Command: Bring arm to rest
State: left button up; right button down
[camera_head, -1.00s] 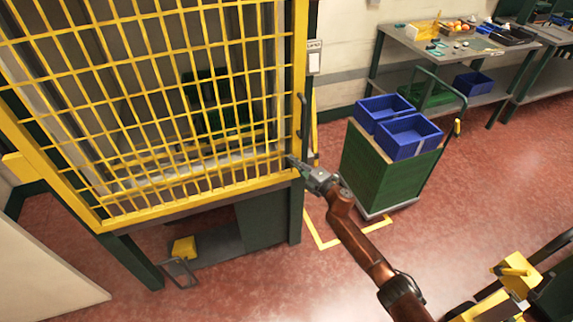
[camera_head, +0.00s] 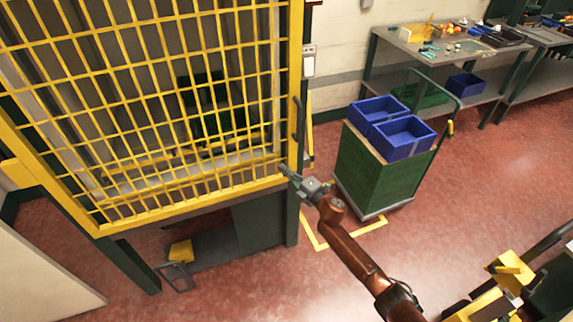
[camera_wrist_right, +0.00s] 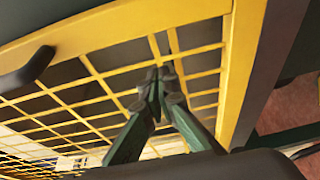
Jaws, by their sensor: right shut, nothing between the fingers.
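My right arm (camera_head: 355,258) reaches up from the lower right in the head view. Its gripper (camera_head: 285,171) is at the lower right corner of the yellow mesh gate (camera_head: 160,110). In the right wrist view the two fingers of the right gripper (camera_wrist_right: 158,76) meet at their tips, with nothing between them. The yellow grid and frame (camera_wrist_right: 243,70) fill the view behind the fingers. I cannot tell whether the fingertips touch the mesh. My left gripper is not in view.
A green cart (camera_head: 385,175) with two blue bins (camera_head: 402,153) stands right of the gate. A workbench (camera_head: 440,55) is along the back wall. A yellow pedal (camera_head: 181,251) sits low under the gate. Red floor (camera_head: 490,180) is clear to the right.

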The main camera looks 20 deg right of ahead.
jog(key=p+v, duration=0.1)
jog(key=v, duration=0.7)
jog(key=s+d+f+m+g+h, duration=0.15)
jog(key=s+d+f+m, duration=0.25)
jog(key=f, duration=0.8)
jog(key=s+d+f+m+g+h, duration=0.1)
jog(key=s+d+f+m+h, duration=0.25)
jog(key=f, duration=0.85)
jog(key=s+d+f+m+g+h, duration=0.1)
jog(key=s+d+f+m+g, duration=0.15)
jog(key=s+f, duration=0.6)
jog(key=s+d+f+m+g+h, duration=0.1)
jog(key=s+d+f+m+g, duration=0.15)
jog(key=s+f, duration=0.6)
jog(key=s+f+m+g+h, duration=0.1)
jog(key=s+f+m+g, duration=0.15)
jog(key=s+f, duration=0.8)
jog(key=s+f+m+g, duration=0.25)
jog(key=s+f, duration=0.45)
jog(key=s, duration=0.7)
jog(key=s+a+f+m+g, duration=0.1)
jog(key=s+a+f+m, duration=0.1)
jog(key=s, duration=1)
jog(key=s+a+f+m+g+p, duration=0.1)
jog(key=s+a+f+m+g, duration=0.1)
jog(key=s, duration=1.1)
jog(key=shift+a+f, duration=0.35)
jog(key=shift+f, duration=0.1)
